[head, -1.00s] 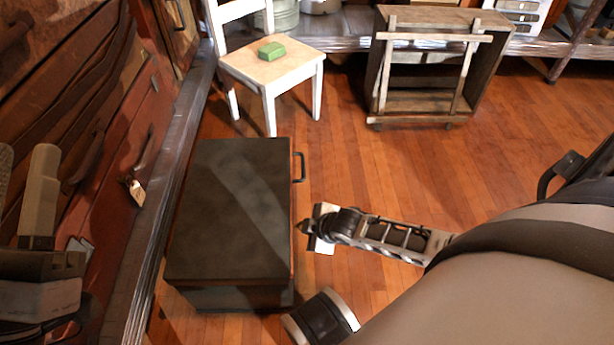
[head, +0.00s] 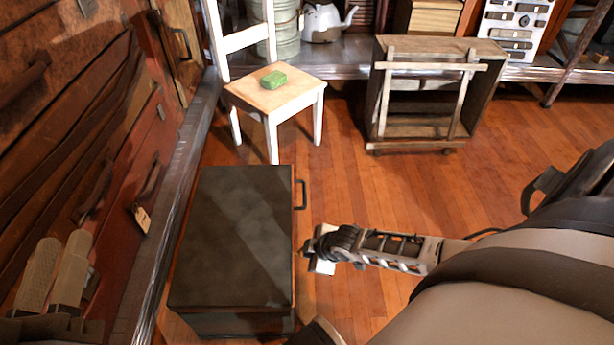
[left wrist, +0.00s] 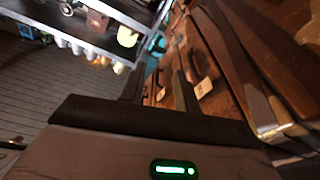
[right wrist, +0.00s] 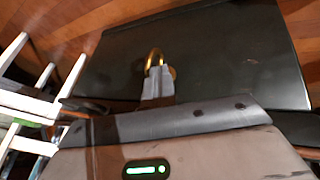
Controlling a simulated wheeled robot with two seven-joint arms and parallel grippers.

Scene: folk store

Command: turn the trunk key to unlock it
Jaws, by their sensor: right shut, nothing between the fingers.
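The dark trunk (head: 232,235) stands on the wooden floor with its lid shut. In the right wrist view its dark side (right wrist: 215,60) fills the upper part. A brass ring-shaped piece (right wrist: 154,58), apparently the key, shows against it, with a brass part just behind. My right gripper (head: 314,248) is beside the trunk's right side in the head view. In the right wrist view its fingers (right wrist: 157,75) are together, just at the brass piece; whether they touch it I cannot tell. My left gripper (head: 64,240) is open and empty at lower left, near the stacked suitcases.
Red-brown suitcases (head: 110,160) sit on a metal-edged shelf (head: 180,180) left of the trunk. A wooden frame cart (head: 430,45) stands at the back.

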